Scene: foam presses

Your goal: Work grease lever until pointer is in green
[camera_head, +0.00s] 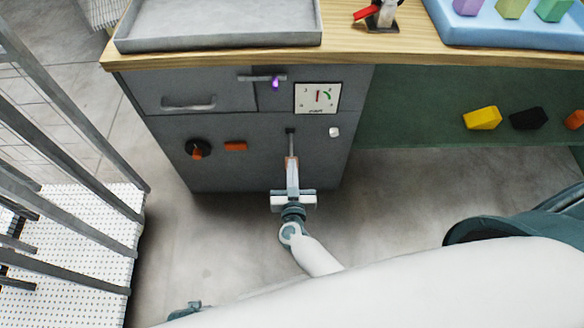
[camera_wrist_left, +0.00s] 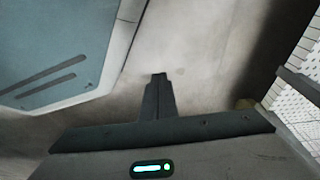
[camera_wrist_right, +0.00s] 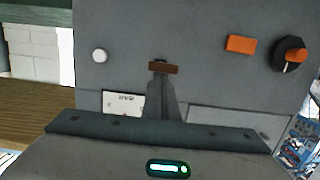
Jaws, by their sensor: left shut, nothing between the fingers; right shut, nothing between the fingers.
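The grease lever (camera_head: 290,143) is a thin dark rod with a red-brown grip on the front of a grey cabinet. Its grip (camera_wrist_right: 164,68) shows at my right fingertips in the right wrist view. My right gripper (camera_head: 291,166) is shut and empty, its tips at the grip's lower end; I cannot tell whether they touch. The white gauge (camera_head: 317,97) sits above and right of the lever, with a red mark and a green arc; the pointer's exact reading is too small to tell. My left gripper (camera_wrist_left: 158,78) is shut and empty above the floor, away from the lever.
The cabinet (camera_head: 215,125) also bears a black knob with an orange pointer (camera_head: 198,149), an orange block (camera_head: 235,146) and a white button (camera_head: 334,132). A grey tray (camera_head: 220,40) lies on the wooden top. Grey railings (camera_head: 60,150) stand at left. The floor before the cabinet is clear.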

